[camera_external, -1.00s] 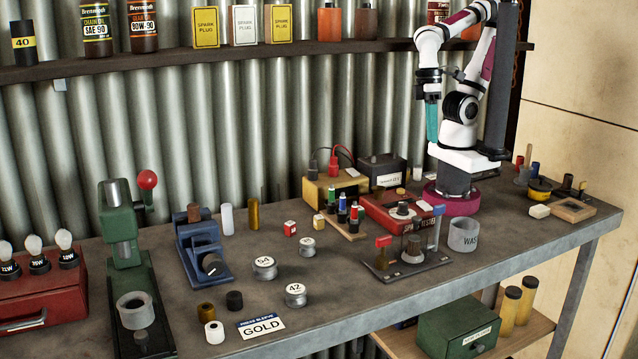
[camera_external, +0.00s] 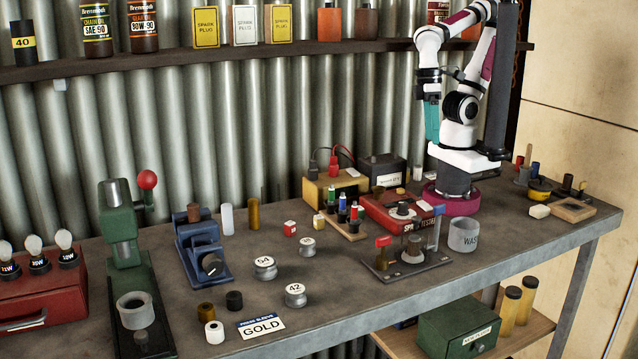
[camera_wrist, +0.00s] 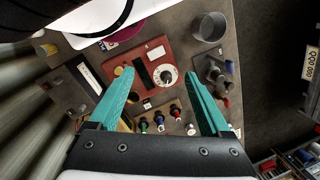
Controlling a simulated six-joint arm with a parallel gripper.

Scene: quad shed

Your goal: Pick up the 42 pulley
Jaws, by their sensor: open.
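The 42 pulley (camera_external: 296,294) is a small pale metal spool with "42" on its white top. It stands upright on the grey bench near the front, right of the GOLD card. A similar pulley marked 54 (camera_external: 265,268) stands behind it to the left. My gripper (camera_external: 432,122) hangs fingers down above the back right of the bench, far from the 42 pulley. In the wrist view its two teal fingers (camera_wrist: 160,90) are spread apart with nothing between them. I cannot make out the 42 pulley in the wrist view.
Right of the pulleys stand a small rig with red and blue knobs (camera_external: 408,262) and a red tester (camera_external: 385,212). The GOLD card (camera_external: 262,327) and small dark cylinders lie close by. The bench right of the 42 pulley is clear.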

